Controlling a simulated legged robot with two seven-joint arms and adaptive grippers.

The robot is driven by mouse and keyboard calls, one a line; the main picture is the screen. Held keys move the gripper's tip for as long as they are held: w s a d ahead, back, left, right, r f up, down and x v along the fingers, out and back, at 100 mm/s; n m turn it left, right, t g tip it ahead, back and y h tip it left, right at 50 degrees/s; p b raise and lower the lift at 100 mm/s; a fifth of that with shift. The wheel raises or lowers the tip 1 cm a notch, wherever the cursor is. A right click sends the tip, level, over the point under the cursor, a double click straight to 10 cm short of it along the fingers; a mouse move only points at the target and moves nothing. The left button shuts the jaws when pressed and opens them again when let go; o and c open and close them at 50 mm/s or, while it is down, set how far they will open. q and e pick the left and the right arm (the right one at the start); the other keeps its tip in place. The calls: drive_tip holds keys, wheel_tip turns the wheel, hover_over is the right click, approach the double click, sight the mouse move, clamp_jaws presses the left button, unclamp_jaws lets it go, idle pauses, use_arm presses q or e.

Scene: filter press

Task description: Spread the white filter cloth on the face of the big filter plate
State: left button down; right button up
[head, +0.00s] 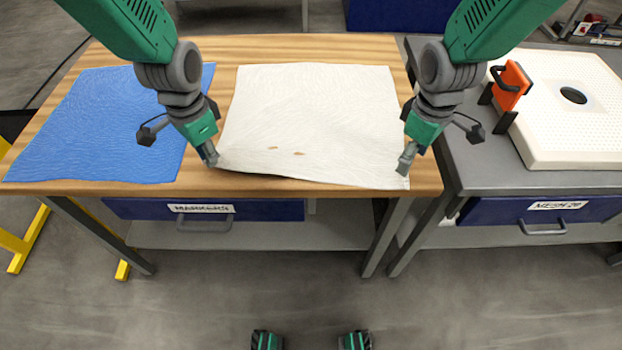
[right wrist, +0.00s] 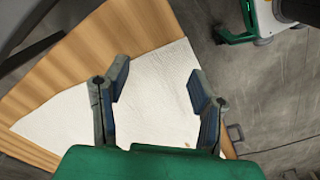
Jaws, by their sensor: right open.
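The white filter cloth (head: 310,115) lies spread on the wooden table, with two small brownish marks near its front edge. The big filter plate (head: 550,135) is a white perforated slab with a dark central hole, on the grey bench at right. My left gripper (head: 208,155) is at the cloth's front left corner; whether its fingers are shut on it is unclear. My right gripper (head: 406,160) is at the front right corner. In the right wrist view my right gripper (right wrist: 160,82) is open, with white cloth (right wrist: 150,105) showing between its fingers.
A blue cloth (head: 110,125) lies left on the wooden table (head: 300,48). An orange clamp-like part (head: 511,85) with dark fittings stands at the plate's left edge. A narrow gap separates table and grey bench (head: 478,150). Drawers labelled MARKERS (head: 205,212) and MESH 20 (head: 540,212) sit below.

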sight(402, 182)
drive_tip(key=c, duration=0.3)
wheel_tip(402, 182, up, 6)
drive_tip(key=s+a, duration=0.1)
drive_tip(key=s, duration=0.1)
drive_tip(key=shift+m, duration=0.3)
wheel_tip(402, 182, down, 10)
drive_tip(key=shift+a+f, duration=0.1)
clamp_jaws()
drive_tip(key=shift+w+r, duration=0.1)
drive_tip(key=shift+r, duration=2.4)
